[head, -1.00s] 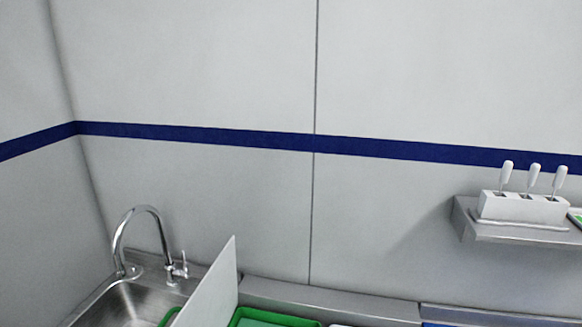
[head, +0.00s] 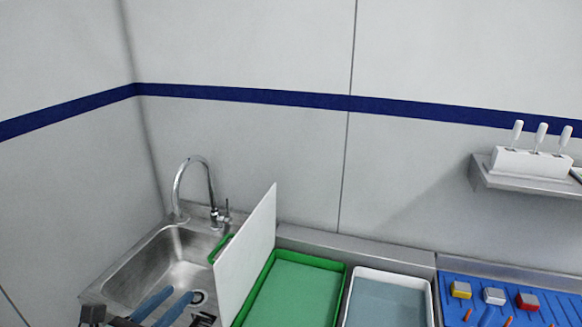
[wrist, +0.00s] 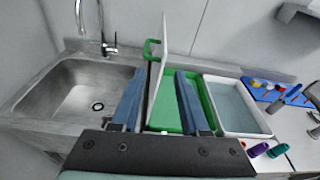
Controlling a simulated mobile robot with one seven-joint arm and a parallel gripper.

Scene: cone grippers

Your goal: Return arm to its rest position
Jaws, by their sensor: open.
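My gripper (wrist: 158,100) is open and empty in the wrist view, its two blue fingers spread apart. In that view the fingers point toward the counter, with the upright white panel (wrist: 163,50) and the green tray (wrist: 165,115) showing between and beyond them. In the head view my gripper (head: 168,302) shows at the bottom left, its blue fingers in front of the steel sink (head: 150,255). No object is between the fingers.
A curved faucet (head: 195,175) stands behind the sink. The white panel (head: 247,255) rises between the sink and the green tray (head: 338,290). A white tray (head: 430,300) and a blue board (head: 450,285) with colored blocks lie to the right. A shelf (head: 520,181) holds white-handled tools.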

